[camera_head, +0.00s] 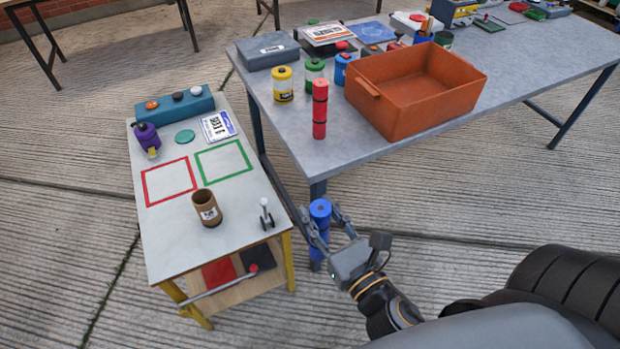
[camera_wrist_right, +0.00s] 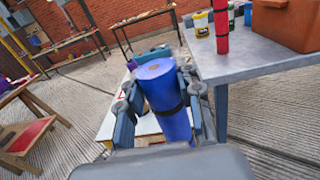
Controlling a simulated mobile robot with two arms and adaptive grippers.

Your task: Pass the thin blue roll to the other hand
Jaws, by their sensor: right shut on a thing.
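The thin blue roll (camera_head: 320,213) is upright in my right gripper (camera_head: 327,232), in the gap between the small table and the large grey table. In the right wrist view the blue roll (camera_wrist_right: 166,105) stands between the two fingers, with a dark band around its middle. The right gripper (camera_wrist_right: 166,108) is shut on it. In the head view the fingers hide part of its lower length. My left gripper shows in neither view.
A small table (camera_head: 230,235) holds a brown cup (camera_head: 207,207), red and green outlined squares and a small lever (camera_head: 266,214). The large grey table (camera_head: 310,160) holds a red roll (camera_head: 320,108), an orange crate (camera_head: 385,105) and several cans. Open paved floor lies around both.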

